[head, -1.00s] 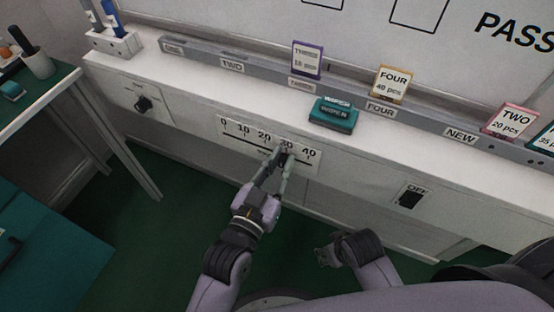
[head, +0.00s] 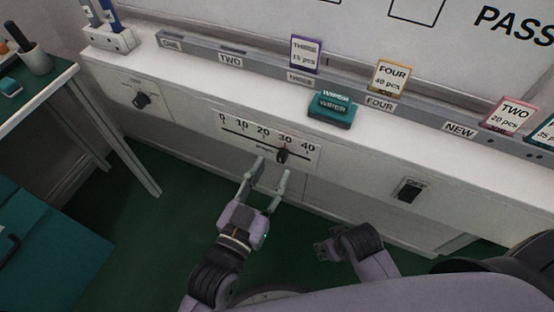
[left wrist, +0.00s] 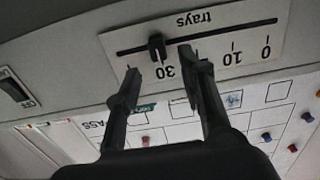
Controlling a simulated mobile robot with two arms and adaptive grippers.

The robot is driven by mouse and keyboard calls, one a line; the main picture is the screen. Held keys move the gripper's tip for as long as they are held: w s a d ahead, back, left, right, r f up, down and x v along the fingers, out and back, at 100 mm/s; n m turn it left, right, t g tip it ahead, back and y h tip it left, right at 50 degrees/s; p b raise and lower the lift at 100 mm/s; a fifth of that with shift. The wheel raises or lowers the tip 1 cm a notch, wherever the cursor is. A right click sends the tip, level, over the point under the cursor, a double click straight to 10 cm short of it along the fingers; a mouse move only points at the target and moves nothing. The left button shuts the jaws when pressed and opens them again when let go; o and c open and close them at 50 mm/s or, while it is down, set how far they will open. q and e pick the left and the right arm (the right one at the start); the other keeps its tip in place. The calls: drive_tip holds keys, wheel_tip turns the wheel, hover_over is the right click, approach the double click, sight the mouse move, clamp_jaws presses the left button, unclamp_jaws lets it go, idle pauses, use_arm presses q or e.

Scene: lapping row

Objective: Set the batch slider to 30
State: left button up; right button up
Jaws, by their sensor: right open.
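The batch slider's black knob (head: 282,155) sits on a white scale plate (head: 232,122) marked 0 to 40, on the front of the white ledge. The knob stands at the 30 mark in the head view. In the left wrist view the knob (left wrist: 157,47) is beside the upside-down 30, with the word "trays" on the plate. My left gripper (head: 271,167) is open and empty, just below and in front of the knob, apart from it. Its two fingers also show in the left wrist view (left wrist: 160,62). My right gripper (head: 325,246) is low, away from the panel.
A rotary knob (head: 141,99) is left of the slider and a black switch (head: 409,191) is to the right. Cards stand in the grey rail (head: 195,51). Green floor is clear below.

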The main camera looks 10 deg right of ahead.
use_arm(q)
drive_tip(key=v, duration=0.7)
idle(0.3)
